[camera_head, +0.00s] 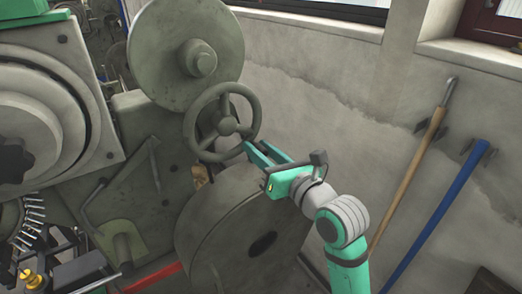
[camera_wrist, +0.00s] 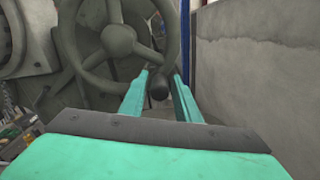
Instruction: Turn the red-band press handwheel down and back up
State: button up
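The grey spoked handwheel (camera_head: 228,126) is mounted on the press, in front of a large round disc. In the wrist view the handwheel (camera_wrist: 118,40) fills the upper left, and a dark round-ended handle (camera_wrist: 159,88) stands out from its lower right rim. My gripper (camera_head: 256,147) is at the lower right of the wheel rim. In the wrist view my gripper (camera_wrist: 160,77) has its green fingers apart, one on each side of the handle, with narrow gaps visible. Contact cannot be made out. No red band shows on the wheel itself.
A large grey flywheel (camera_head: 235,232) sits just below my gripper. A wooden-handled tool (camera_head: 408,180) and a blue pole (camera_head: 440,213) lean on the wall at right. A red bar (camera_head: 153,278) lies low, and another machine (camera_head: 40,110) stands at left.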

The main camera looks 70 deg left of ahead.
jog(key=shift+o, duration=0.2)
jog(key=v, duration=1)
jog(key=shift+d, duration=0.4)
jog(key=shift+w, duration=0.1)
dwell(0.6)
